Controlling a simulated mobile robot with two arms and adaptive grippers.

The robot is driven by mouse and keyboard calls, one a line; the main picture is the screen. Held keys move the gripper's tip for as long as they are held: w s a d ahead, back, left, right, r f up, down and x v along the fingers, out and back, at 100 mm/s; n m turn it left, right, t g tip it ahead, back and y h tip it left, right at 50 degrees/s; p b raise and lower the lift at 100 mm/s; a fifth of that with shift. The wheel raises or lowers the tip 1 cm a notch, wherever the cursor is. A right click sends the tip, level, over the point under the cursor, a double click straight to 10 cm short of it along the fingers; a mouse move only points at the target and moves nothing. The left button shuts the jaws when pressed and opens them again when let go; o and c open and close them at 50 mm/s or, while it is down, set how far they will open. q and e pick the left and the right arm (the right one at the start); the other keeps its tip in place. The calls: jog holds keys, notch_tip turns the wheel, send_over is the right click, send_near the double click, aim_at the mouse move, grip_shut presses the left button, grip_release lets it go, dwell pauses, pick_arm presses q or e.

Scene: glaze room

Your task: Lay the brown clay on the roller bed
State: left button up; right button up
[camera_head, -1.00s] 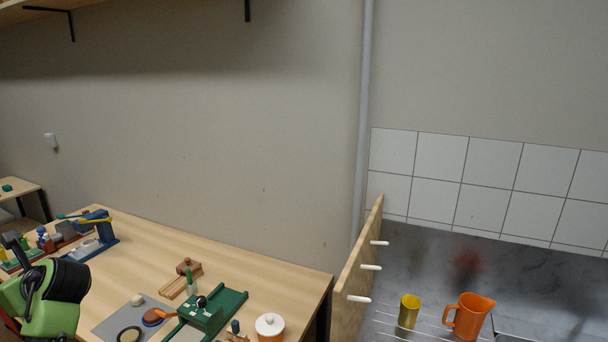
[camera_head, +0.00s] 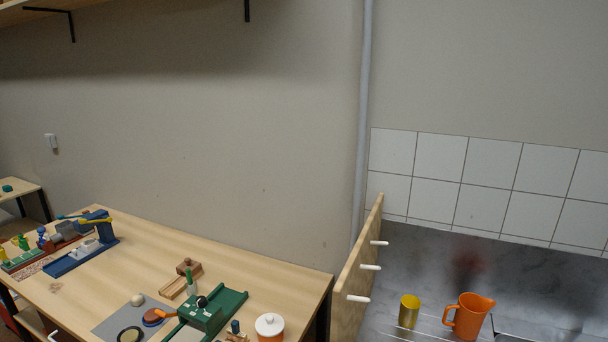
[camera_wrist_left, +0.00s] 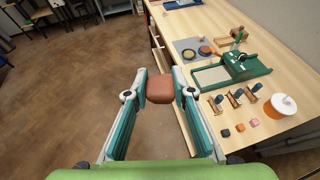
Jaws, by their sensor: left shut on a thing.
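The brown clay (camera_wrist_left: 160,89) is a reddish-brown block in the left wrist view. My left gripper (camera_wrist_left: 160,78) is shut on it, with one finger on each side. It holds the clay out in front of the table's edge, with floor behind it in the picture. The green roller bed (camera_wrist_left: 247,68) lies on the table to the right of the gripper, with a pale flat area at its near left. The roller bed (camera_head: 214,312) also shows at the bottom of the head view. My left gripper is out of the head view, and my right gripper is in neither view.
On the wooden table (camera_head: 150,250), a grey mat (camera_head: 109,322) with round items lies left of the roller bed. Small stamps and coloured cubes (camera_wrist_left: 240,128) lie near the table's front edge. An orange jug (camera_head: 468,316) stands beyond a divider.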

pick_arm(q)
jog(key=d+f, duration=0.1)
jog(key=d, duration=1)
notch_tip(320, 180, down, 14)
jog(key=b, duration=1.4)
jog(key=shift+f, duration=0.2)
jog(key=shift+w+d+t, duration=0.1)
jog(key=shift+w+t, duration=0.05)
jog(key=shift+t, duration=0.15)
